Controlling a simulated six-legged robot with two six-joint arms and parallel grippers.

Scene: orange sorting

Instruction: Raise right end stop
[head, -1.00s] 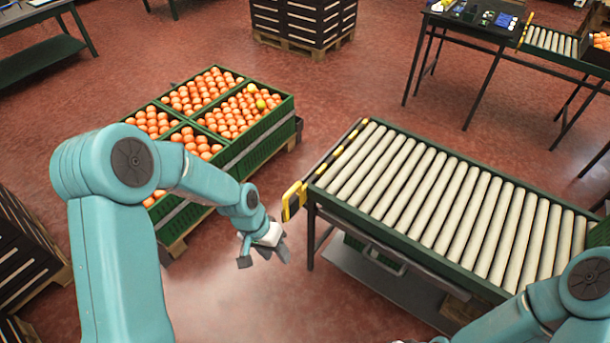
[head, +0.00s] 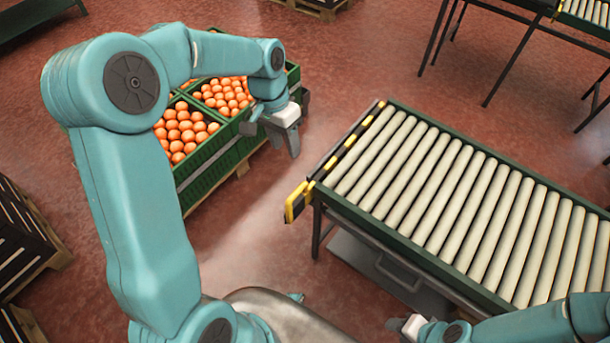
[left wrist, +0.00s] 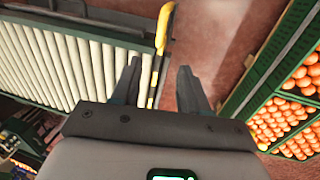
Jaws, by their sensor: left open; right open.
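A roller conveyor (head: 345,196) stands at the right in the head view. A yellow-and-black striped end stop bar (head: 352,140) runs along its left end, about level with the rollers. Its yellow handle (head: 296,202) sticks out at the near corner. My left gripper (head: 271,138) is open and empty, above the floor left of the bar and beyond the handle. In the left wrist view, the handle (left wrist: 164,28) and striped bar (left wrist: 153,85) show partly between the open fingers (left wrist: 158,72), apart from them as far as I can tell. My right gripper (head: 397,326) is open, low at the conveyor's near side.
Green crates (head: 220,155) of oranges stand on a pallet behind my left arm; they are also at the right in the left wrist view (left wrist: 262,75). Dark stacked crates (head: 25,235) are at the far left. Bare red floor lies between crates and conveyor.

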